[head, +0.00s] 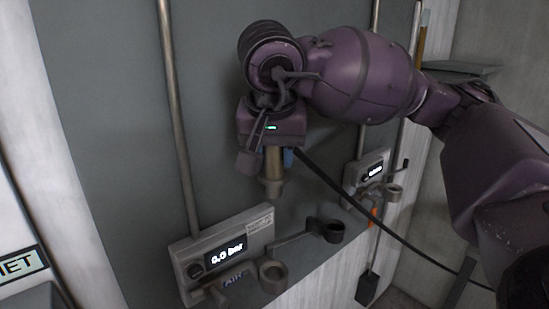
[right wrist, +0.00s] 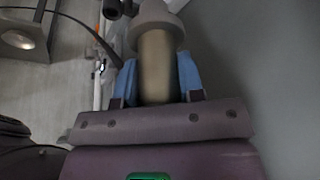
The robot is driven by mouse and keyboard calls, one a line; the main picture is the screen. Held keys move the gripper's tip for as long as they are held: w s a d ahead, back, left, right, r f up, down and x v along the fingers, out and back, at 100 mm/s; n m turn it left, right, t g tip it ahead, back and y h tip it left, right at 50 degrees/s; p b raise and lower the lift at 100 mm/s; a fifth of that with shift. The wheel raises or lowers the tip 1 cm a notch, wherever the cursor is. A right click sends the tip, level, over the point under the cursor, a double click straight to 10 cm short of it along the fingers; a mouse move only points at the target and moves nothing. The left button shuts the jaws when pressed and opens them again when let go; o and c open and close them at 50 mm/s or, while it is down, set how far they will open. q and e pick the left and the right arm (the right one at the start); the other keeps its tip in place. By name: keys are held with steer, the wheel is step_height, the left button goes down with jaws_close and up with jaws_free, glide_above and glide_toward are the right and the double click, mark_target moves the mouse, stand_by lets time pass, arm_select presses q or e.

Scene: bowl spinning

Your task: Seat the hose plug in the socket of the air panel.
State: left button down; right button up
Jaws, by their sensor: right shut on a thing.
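My right gripper (head: 272,160) is shut on the hose plug (head: 272,178), a brass-coloured cylinder with a wider grey end, pointing down. In the right wrist view the plug (right wrist: 156,62) sits between the blue finger pads of the gripper (right wrist: 157,80). The air panel (head: 232,228) reads "0.0 bar" and bears an "AIR" label. A ring-shaped socket (head: 273,275) sticks out at its lower right. The plug is in the air above the socket, clearly apart from it. My left gripper is not in view.
A black hose (head: 350,203) runs down right from the gripper. A dark cup-like holder on an arm (head: 325,230) is right of the panel. A second panel (head: 366,172) with a ring (head: 393,192) stands farther right. A vertical pipe (head: 178,110) rises above the air panel.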

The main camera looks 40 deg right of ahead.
steer(key=shift+r+p, duration=0.8)
steer(key=shift+r, duration=0.85)
